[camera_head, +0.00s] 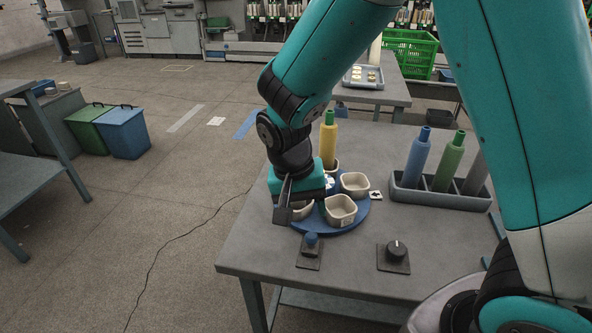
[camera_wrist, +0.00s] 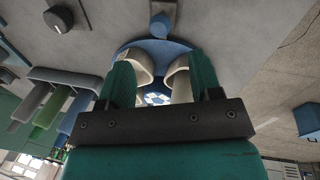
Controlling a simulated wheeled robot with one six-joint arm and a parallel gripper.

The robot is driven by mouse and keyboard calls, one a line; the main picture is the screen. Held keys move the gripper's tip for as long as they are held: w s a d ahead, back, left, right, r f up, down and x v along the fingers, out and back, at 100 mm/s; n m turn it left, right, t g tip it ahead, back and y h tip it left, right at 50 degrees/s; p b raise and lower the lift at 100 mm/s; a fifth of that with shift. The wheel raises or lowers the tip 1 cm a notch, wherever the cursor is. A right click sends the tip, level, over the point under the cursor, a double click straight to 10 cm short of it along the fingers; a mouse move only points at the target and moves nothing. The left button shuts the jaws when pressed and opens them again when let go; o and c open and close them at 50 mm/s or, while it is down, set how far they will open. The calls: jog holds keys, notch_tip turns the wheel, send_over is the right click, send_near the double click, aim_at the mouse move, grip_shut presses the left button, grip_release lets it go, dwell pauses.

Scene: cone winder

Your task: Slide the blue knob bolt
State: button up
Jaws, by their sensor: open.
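The blue knob bolt (camera_head: 311,240) stands upright on a small dark plate near the table's front edge in the head view. In the wrist view the blue knob (camera_wrist: 160,25) is at the top middle, beyond my fingertips. My gripper (camera_head: 303,211) is open and empty. It hangs over the left side of the blue round tray, behind the knob and apart from it. In the wrist view my gripper (camera_wrist: 160,65) has its two teal fingers spread, with pale cups beyond and between them. The slot under the knob is too small to make out.
A blue round tray (camera_head: 355,222) carries several pale cups and a yellow bottle (camera_head: 328,142). A black dial (camera_head: 397,250) sits right of the knob. A grey rack (camera_head: 440,199) holds blue, green and grey bottles. The table's front left (camera_head: 255,240) is clear.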

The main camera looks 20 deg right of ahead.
notch_tip(320, 180, up, 9)
jog(key=a, duration=0.1)
jog(key=shift+w+a+p, duration=0.3)
jog(key=shift+w, duration=0.05)
jog(key=s+a+r+n+y+p, duration=0.1)
jog(key=s+r+n+y+p, duration=0.1)
jog(key=s+r+n, duration=0.3)
jog(key=s+a+r+n+y+p, duration=0.2)
jog(key=s+r+n+y, duration=0.2)
jog(key=s, duration=0.7)
jog(key=r+n, duration=0.2)
jog(key=n, duration=0.1)
jog(key=shift+s+a+t, duration=0.25)
jog(key=shift+s+t, duration=0.05)
jog(key=shift+t, duration=0.1)
